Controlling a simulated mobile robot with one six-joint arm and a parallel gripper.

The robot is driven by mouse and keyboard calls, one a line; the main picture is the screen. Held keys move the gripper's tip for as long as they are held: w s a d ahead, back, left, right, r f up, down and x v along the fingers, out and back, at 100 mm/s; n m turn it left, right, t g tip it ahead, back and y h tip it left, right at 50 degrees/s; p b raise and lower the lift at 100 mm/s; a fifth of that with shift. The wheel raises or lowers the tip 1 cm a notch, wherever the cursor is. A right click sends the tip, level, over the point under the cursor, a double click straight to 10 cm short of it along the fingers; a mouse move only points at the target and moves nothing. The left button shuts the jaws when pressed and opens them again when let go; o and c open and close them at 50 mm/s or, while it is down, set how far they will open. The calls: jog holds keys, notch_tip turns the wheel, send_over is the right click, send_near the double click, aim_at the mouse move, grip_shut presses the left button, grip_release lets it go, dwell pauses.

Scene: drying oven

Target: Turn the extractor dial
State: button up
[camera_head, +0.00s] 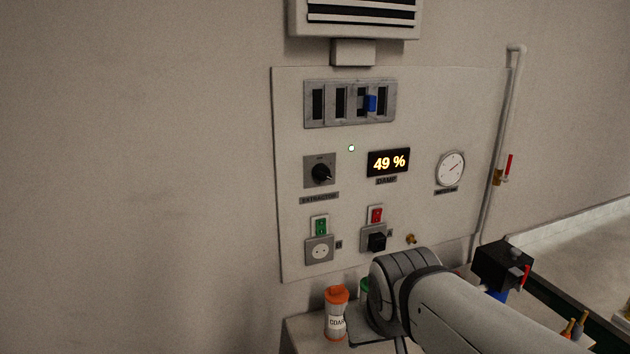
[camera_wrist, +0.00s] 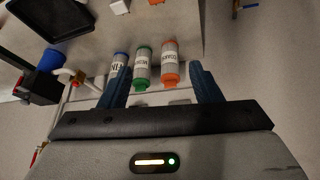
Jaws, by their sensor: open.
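The extractor dial (camera_head: 321,173) is a round black knob on a grey square plate, above a label reading EXTRACTOR, on the left of the pale wall panel (camera_head: 290,220). My arm reaches in from the lower right in the head view, below and to the right of the dial; my gripper's fingers are hidden there. In the wrist view my gripper (camera_wrist: 160,85) shows two blue fingers spread apart, open, with nothing held between them. The dial is not in the wrist view.
A lit display (camera_head: 388,162) reads 49 %. Orange (camera_wrist: 169,63), green (camera_wrist: 142,65) and blue-capped (camera_wrist: 118,67) containers stand on the surface below.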

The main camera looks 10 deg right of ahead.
jog(key=w+d+r+t+h+b, duration=0.1)
jog(key=w+d+t, duration=0.1)
jog(key=w, duration=0.3)
jog(key=w+d+r+t+b, duration=0.1)
jog(key=w+r+t+b, duration=0.1)
jog(key=w, duration=0.3)
jog(key=n+t+y+b, duration=0.6)
jog(key=t+y, duration=0.1)
jog(key=t, duration=0.1)
send_near(326, 177)
jog(key=w, duration=0.2)
jog(key=x, duration=0.8)
jog(key=shift+s+a, duration=0.1)
jog(key=shift+a, duration=0.2)
jog(key=shift+c, duration=0.6)
jog(key=c, duration=0.9)
